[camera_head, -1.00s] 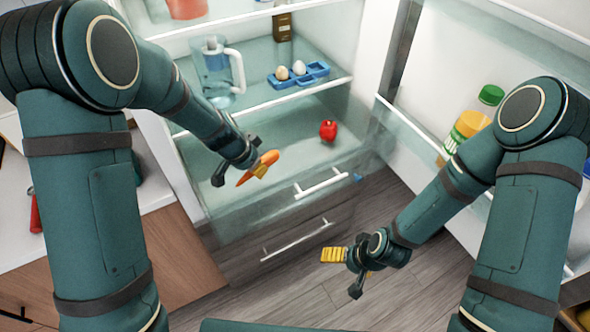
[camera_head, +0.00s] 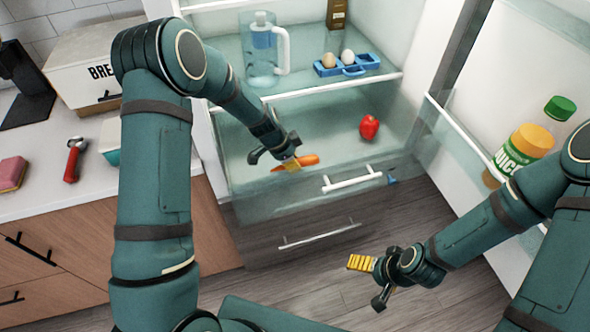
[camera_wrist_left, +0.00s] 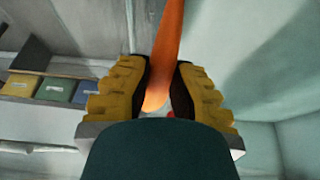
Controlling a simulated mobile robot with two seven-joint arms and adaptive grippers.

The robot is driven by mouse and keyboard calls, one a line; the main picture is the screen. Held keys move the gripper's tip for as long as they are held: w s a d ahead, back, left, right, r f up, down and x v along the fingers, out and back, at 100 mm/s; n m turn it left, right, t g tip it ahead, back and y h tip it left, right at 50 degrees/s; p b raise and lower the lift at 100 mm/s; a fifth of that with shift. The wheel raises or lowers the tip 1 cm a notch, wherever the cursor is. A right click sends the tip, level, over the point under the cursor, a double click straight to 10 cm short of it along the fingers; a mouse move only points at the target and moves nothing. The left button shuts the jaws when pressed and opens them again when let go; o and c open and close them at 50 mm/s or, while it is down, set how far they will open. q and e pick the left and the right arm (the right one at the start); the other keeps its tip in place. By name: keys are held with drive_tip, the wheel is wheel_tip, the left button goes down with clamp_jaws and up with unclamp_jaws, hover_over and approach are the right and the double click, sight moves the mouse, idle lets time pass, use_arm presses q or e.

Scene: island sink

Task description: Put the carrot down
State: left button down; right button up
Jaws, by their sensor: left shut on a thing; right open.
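The orange carrot (camera_head: 308,160) is held in my left gripper (camera_head: 291,163), which is at the fridge's lower compartment, above the drawer front. In the left wrist view the carrot (camera_wrist_left: 170,45) lies between the yellow finger pads of my left gripper (camera_wrist_left: 158,95) and runs away from them. I cannot tell whether the carrot touches the surface beneath it. My right gripper (camera_head: 372,280) is open and empty, low over the floor in front of the fridge.
A red pepper (camera_head: 369,127) lies to the right of the carrot. On the shelf above stand a clear pitcher (camera_head: 262,55) and a blue egg tray (camera_head: 347,69) with eggs. The open fridge door holds a juice bottle (camera_head: 525,148). A counter (camera_head: 30,200) is at left.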

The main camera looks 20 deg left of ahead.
use_arm(q)
drive_tip(key=shift+f+b, duration=0.35)
drive_tip(key=shift+f, duration=1.55)
drive_tip(key=shift+f, duration=0.1)
drive_tip(key=c, duration=1)
unclamp_jaws()
drive_tip(key=shift+a+r, duration=0.1)
drive_tip(key=shift+r, duration=0.35)
drive_tip(key=p+v, duration=0.1)
drive_tip(key=v, duration=1)
drive_tip(key=shift+s+r+p, duration=0.1)
drive_tip(key=shift+s+p, duration=0.05)
drive_tip(key=shift+p, duration=0.25)
